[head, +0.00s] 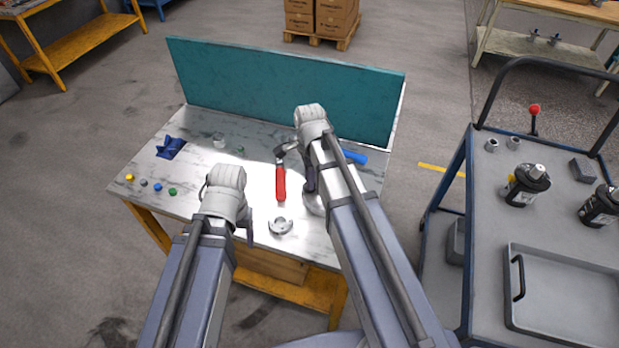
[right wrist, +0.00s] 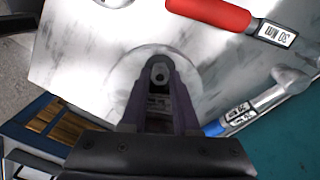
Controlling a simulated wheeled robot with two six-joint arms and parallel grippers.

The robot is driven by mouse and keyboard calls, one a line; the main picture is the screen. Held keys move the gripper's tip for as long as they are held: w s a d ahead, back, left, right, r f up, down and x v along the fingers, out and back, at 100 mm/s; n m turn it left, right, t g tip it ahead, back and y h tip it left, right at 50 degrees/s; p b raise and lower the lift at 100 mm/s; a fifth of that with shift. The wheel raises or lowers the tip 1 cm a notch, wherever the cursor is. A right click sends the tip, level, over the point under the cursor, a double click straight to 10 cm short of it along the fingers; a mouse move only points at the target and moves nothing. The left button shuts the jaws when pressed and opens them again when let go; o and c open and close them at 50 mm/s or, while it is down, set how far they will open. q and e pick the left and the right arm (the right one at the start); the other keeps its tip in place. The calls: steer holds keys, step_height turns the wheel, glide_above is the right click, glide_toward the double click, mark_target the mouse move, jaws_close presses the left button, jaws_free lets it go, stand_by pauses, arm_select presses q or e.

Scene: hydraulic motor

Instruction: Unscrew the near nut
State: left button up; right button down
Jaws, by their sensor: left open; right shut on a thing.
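My right gripper (right wrist: 160,85) is shut on a dark grey part (right wrist: 160,73) with a round hole in its end. Below it is a pale round disc (right wrist: 125,75), whose rim also shows beside my arm in the head view. I cannot tell whether the held part is the near nut; no nut shows clearly on the bench. My left gripper (head: 247,232) is open over the front of the bench, its fingers mostly hidden by my arm. A notched silver part (head: 281,227) lies to its right. On the trolley are two small nut-like rings (head: 503,144).
A red-handled torque wrench (head: 281,182) and a blue-handled one (head: 354,156) lie on the bench (head: 200,185). A teal panel (head: 285,90) closes its back. The trolley (head: 490,220) carries black motors (head: 527,187) and a tray (head: 560,305). Small coloured caps (head: 158,187) lie at left.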

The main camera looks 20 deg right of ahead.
steer(key=n, duration=0.4)
steer(key=shift+n, duration=0.3)
steer(key=c, duration=0.9)
jaws_free()
steer(key=m, duration=1)
